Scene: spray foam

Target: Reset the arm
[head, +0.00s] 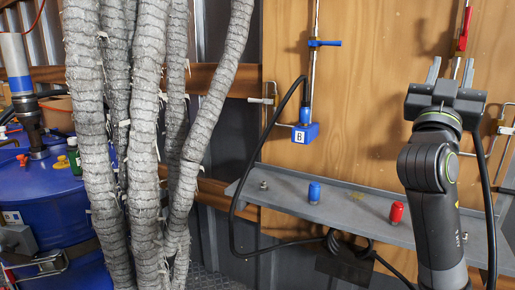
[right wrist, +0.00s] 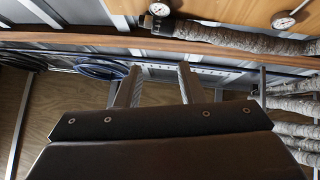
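My right arm rises at the right of the head view. Its gripper (head: 451,69) points up in front of the wooden panel, with its two fingers apart and nothing between them. The right wrist view also shows the gripper (right wrist: 157,88) with spaced, empty fingers. My left arm and gripper are in neither view.
A grey shelf (head: 335,212) holds a blue nozzle (head: 314,192) and a red nozzle (head: 396,212), beside my right arm. A blue spray fitting marked B (head: 305,133) hangs on the wooden panel (head: 375,100). Thick grey hoses (head: 147,130) hang left of centre. A blue drum (head: 45,205) stands far left.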

